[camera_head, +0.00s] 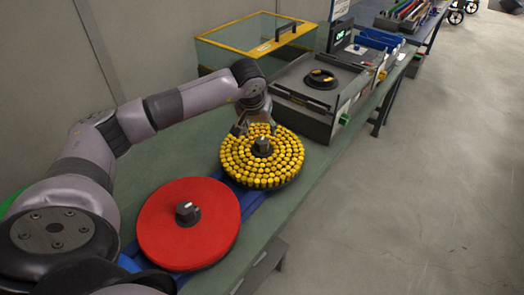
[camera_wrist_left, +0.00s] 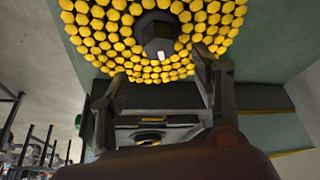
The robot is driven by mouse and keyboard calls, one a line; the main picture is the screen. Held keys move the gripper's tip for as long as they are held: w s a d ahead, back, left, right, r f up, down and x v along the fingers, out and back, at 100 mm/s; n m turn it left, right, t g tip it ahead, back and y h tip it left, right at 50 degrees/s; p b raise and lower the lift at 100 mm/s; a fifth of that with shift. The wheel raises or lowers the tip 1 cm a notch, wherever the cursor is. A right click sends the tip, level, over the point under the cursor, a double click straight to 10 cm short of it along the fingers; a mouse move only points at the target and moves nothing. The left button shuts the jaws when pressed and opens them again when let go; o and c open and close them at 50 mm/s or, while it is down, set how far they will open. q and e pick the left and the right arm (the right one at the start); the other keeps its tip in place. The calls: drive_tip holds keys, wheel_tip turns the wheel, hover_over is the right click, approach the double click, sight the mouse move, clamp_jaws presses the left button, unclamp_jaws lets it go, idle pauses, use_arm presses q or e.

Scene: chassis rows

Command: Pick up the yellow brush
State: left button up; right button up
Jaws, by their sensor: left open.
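The yellow brush (camera_head: 240,165) is a round disc covered in yellow bristle tufts, with a dark hub (camera_head: 262,146) at its centre. My left gripper (camera_head: 255,128) is over the brush's far edge, close behind the hub. Its fingers are apart, with nothing seen between them. In the left wrist view the brush (camera_wrist_left: 100,35) and its dark hub (camera_wrist_left: 158,38) fill the top, and the gripper's two fingers (camera_wrist_left: 152,80) reach towards the near rim. Whether the fingers touch the bristles cannot be told. My right gripper is not in view.
A red disc (camera_head: 165,240) with a dark hub lies nearer on the blue strip (camera_head: 250,203). A grey machine (camera_head: 300,100) and a yellow-framed clear case (camera_head: 225,52) stand behind the brush. The green table (camera_head: 150,178) is bare on the left; open floor (camera_head: 430,200) lies right.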

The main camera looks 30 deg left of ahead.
sight(262, 140)
use_arm(q)
drive_tip(key=x, duration=0.3)
drive_tip(key=shift+w+a, duration=0.1)
drive_tip(key=shift+w, duration=0.05)
drive_tip(key=shift+w+f+p, duration=0.1)
drive_tip(key=shift+f+p, duration=0.2)
drive_tip(key=shift+p, duration=0.05)
drive_tip(key=shift+f+p, duration=0.3)
drive_tip(key=shift+f, duration=0.05)
drive_tip(key=p+x, duration=0.1)
drive_tip(key=x, duration=0.3)
drive_tip(key=shift+f, duration=0.25)
drive_tip(key=shift+c, duration=0.3)
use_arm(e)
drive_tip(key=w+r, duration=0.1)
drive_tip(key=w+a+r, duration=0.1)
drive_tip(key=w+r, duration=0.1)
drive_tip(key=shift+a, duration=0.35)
use_arm(q)
drive_tip(key=c, duration=1.3)
clamp_jaws()
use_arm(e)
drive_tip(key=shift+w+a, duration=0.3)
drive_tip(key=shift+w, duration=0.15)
